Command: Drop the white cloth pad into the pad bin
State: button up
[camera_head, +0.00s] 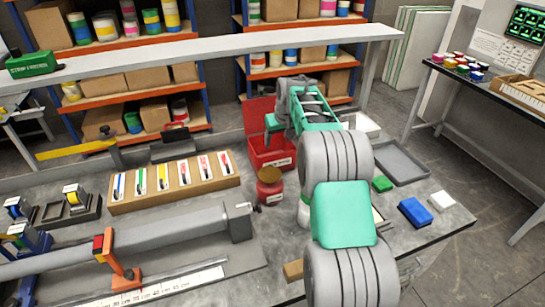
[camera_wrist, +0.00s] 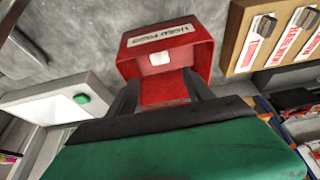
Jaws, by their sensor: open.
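The red pad bin (camera_head: 272,152) stands on the bench with its red lid (camera_head: 259,116) raised. It also shows in the wrist view (camera_wrist: 190,30), with a white label on its front. A small white pad-like piece (camera_wrist: 160,57) shows inside the bin's mouth, between and beyond my fingertips. My gripper (camera_wrist: 161,77) is open, its two dark fingers apart over the bin with nothing between them. A white block (camera_head: 441,201) lies at the bench's right end. My arm partly hides the bin's right side in the head view.
A red jar (camera_head: 270,187) stands in front of the bin. A cardboard holder (camera_head: 175,190) with several marker-like items is to the left. A shelf board (camera_head: 200,57) crosses behind.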

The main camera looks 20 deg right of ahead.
jog(key=v, duration=0.6)
jog(key=shift+s+r+b, duration=0.2)
jog(key=shift+r+b, duration=0.05)
jog(key=shift+b, duration=0.2)
jog(key=shift+a+r, duration=0.1)
jog(key=s+a+r, duration=0.1)
jog(key=s+a, duration=0.5)
jog(key=s, duration=0.3)
jog(key=s+a+r, duration=0.2)
jog(key=s+a, duration=0.4)
jog(key=s, duration=0.4)
jog(key=s+a+f, duration=0.1)
jog(key=s+f, duration=0.2)
jog(key=s, duration=0.4)
jog(key=s+a+f, duration=0.2)
jog(key=s+f, duration=0.2)
jog(key=s, duration=0.4)
jog(key=shift+s+f+g, duration=0.3)
jog(key=shift+f+g, duration=0.05)
jog(key=shift+g, duration=0.05)
